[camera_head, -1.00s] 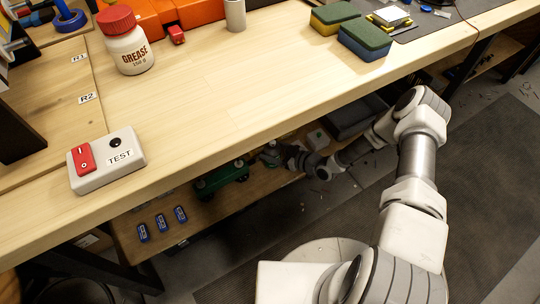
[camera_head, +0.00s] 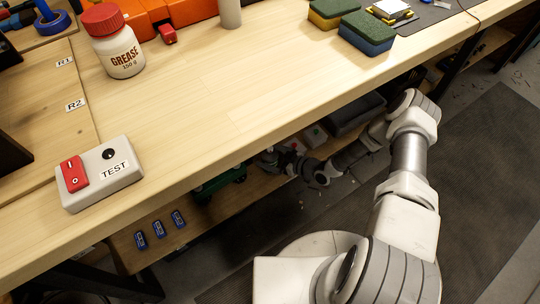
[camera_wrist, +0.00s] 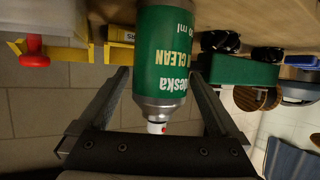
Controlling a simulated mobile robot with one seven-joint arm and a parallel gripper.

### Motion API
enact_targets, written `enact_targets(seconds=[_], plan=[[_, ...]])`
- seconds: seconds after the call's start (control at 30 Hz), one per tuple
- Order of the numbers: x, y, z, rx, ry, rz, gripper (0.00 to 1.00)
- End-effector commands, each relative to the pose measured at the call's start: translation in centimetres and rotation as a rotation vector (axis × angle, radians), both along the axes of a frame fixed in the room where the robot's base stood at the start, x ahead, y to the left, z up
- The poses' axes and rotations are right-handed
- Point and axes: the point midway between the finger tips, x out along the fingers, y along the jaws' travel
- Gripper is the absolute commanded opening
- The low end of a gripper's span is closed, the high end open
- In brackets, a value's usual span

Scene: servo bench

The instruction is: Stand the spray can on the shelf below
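The spray can (camera_wrist: 163,55), green with a silver shoulder and white nozzle, shows upside down in the wrist view, as do the things around it. In the head view my gripper (camera_head: 268,158) is small and partly under the bench edge; the can cannot be made out there. The shelf below (camera_head: 205,215) is a wooden board under the bench.
A green object (camera_head: 222,180) with black round parts is near my gripper on the shelf; it also shows in the wrist view (camera_wrist: 240,70). Several blue items (camera_head: 159,229) lie at the shelf's front left. The bench top (camera_head: 215,110) overhangs the shelf. A yellow-and-red item (camera_wrist: 35,55) shows at left.

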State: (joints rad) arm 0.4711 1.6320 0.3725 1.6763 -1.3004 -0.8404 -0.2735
Motion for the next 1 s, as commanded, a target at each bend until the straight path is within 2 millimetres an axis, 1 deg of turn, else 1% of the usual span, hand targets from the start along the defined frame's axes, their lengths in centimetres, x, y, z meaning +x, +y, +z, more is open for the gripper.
enact_targets(seconds=[0.2, 0.3, 0.47, 0.7, 0.8, 0.9, 1.0], plan=[[0.0, 0.0, 0.1, 0.000, 0.000, 0.000, 1.00], [0.0, -0.1, 0.5, 0.000, 0.000, 0.000, 1.00], [-1.3, -2.0, 1.6, -0.002, 0.001, -0.001, 1.00], [-4.0, -6.1, 3.7, -0.001, 0.001, -0.002, 1.00], [-4.9, -7.4, 4.3, 0.000, 0.000, -0.001, 1.00], [-5.5, -8.5, 4.7, -0.001, 0.000, -0.001, 1.00], [-5.9, -9.0, 4.9, 0.000, -0.001, 0.000, 1.00]])
